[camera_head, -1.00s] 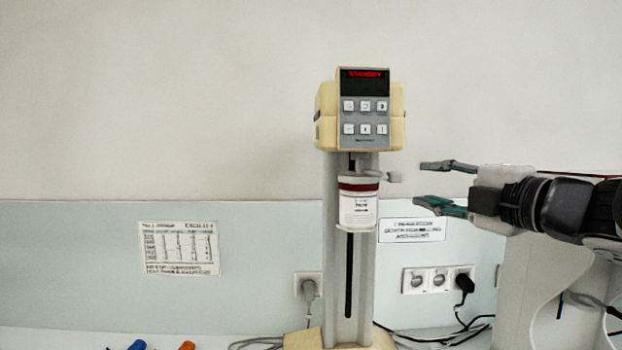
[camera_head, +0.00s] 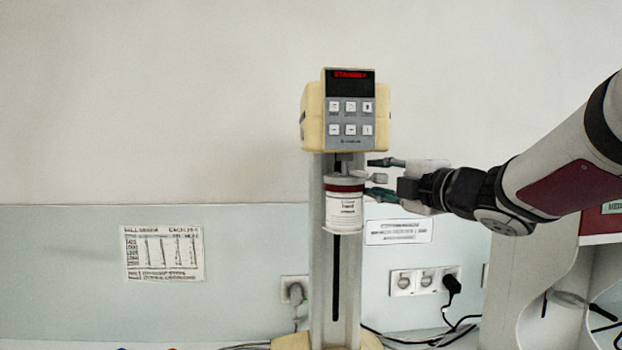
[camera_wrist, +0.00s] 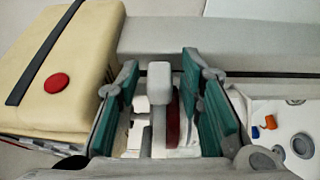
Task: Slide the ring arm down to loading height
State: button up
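The cream mill head (camera_head: 313,115) sits on top of a grey column (camera_head: 321,255) with a dark vertical slot. The ring arm (camera_head: 378,178) is high on the column, just below the head, with its grey knob sticking out to the right. A white labelled jar (camera_head: 345,212) with a dark red band sits at the ring. My gripper (camera_head: 384,179) is open, one finger above the knob and one below. In the wrist view the knob (camera_wrist: 159,74) stands between the teal finger pads, with a gap on each side.
A red button (camera_wrist: 57,83) is on the mill head. Sockets (camera_head: 425,281) with a black plug and cables are low on the right. A printed table (camera_head: 163,254) hangs at left. Small orange (camera_wrist: 270,122) and blue (camera_wrist: 255,132) items lie on the white surface. The column's slot below the jar looks clear.

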grip_shut()
notch_tip(320, 180, down, 3)
jog(key=shift+r+b, duration=0.15)
jog(key=shift+b, duration=0.6)
jog(key=shift+o, duration=1.4)
grip_release()
jog(key=v, duration=1.2)
